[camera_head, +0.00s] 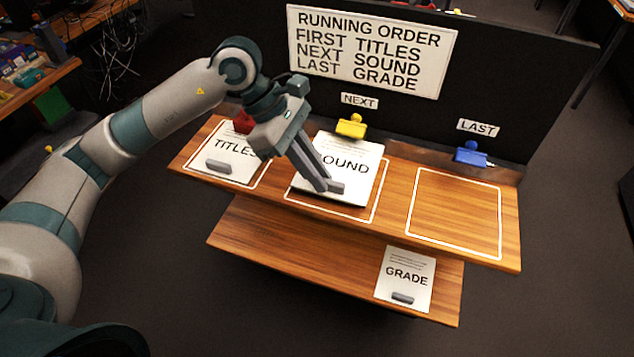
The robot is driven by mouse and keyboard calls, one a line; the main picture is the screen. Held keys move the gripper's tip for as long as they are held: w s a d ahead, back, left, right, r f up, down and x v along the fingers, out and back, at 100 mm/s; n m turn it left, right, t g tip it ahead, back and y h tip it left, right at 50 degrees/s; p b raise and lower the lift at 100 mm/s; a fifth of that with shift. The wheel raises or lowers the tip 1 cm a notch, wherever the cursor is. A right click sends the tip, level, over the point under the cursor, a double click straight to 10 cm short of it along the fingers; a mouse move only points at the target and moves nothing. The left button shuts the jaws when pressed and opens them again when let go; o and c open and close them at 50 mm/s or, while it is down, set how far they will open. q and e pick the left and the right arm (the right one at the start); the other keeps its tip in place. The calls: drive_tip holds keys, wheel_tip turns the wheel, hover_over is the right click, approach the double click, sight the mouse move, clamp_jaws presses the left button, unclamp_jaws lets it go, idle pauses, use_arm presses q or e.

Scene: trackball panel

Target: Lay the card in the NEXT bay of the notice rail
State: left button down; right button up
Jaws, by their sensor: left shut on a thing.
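The SOUND card (352,178) is white and lies over the middle bay, slightly skewed to the white outline of the NEXT bay (376,210). My left gripper (330,187) is shut at the card's lower part, where its fingers hide the grip and some of the print. A yellow clip (351,126) sits at the card's top edge under the NEXT label (360,100). I cannot tell whether the card touches the wood. The notice rail (393,185) is a wooden shelf. My right gripper is not in view.
The TITLES card (222,155) lies in the left bay by a red clip (243,122). The LAST bay (455,212) is empty below a blue clip (470,153). The GRADE card (405,278) lies on the lower shelf (300,257). A dark board (510,80) stands behind.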

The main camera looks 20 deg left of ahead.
use_arm(q)
drive_tip(key=shift+f+p, duration=0.7)
drive_tip(key=shift+f, duration=0.2)
drive_tip(key=shift+f+p, duration=0.3)
drive_tip(key=shift+f, duration=0.55)
drive_tip(key=shift+f+b, duration=0.2)
drive_tip(key=shift+b, duration=0.15)
drive_tip(key=c, duration=1.8)
unclamp_jaws()
drive_tip(key=shift+r, duration=0.1)
drive_tip(key=shift+r, duration=0.1)
